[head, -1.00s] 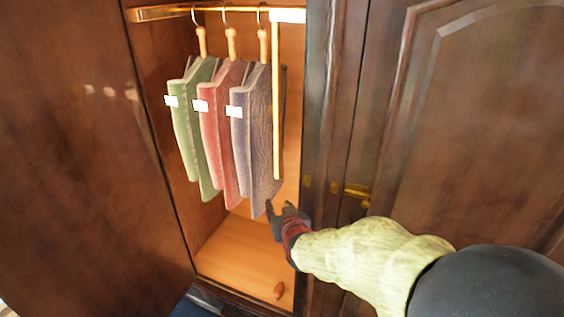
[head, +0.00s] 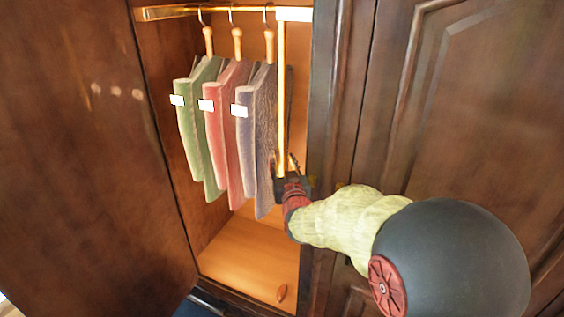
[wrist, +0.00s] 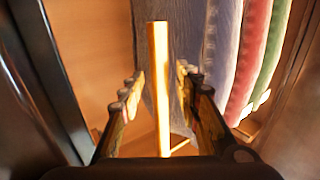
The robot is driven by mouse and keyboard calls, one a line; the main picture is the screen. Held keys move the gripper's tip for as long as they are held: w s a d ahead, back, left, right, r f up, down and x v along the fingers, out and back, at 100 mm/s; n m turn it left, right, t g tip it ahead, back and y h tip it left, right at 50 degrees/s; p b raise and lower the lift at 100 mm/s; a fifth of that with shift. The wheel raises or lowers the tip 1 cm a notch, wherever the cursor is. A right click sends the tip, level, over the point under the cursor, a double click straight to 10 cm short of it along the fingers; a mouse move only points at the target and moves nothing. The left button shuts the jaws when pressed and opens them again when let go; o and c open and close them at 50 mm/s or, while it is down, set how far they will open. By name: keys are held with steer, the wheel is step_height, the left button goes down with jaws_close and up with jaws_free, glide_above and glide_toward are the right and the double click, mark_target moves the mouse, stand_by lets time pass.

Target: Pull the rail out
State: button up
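The brass rail (head: 168,13) runs across the top of the open wardrobe. A pale gold rod (head: 281,90) hangs straight down from the rail's right end. My gripper (head: 284,162) is at the rod's lower end. In the wrist view the rod (wrist: 159,85) stands between the two spread fingers of my gripper (wrist: 156,95), with a gap on each side. The gripper is open and holds nothing. Green (head: 203,130), red (head: 230,130) and grey-purple (head: 262,140) garments hang from the rail on hangers, just left of the rod.
A dark wooden door (head: 80,150) stands open on the left.

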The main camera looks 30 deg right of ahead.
steer(key=shift+w+d, duration=0.15)
steer(key=shift+w, duration=0.25)
steer(key=c, duration=0.8)
jaws_close()
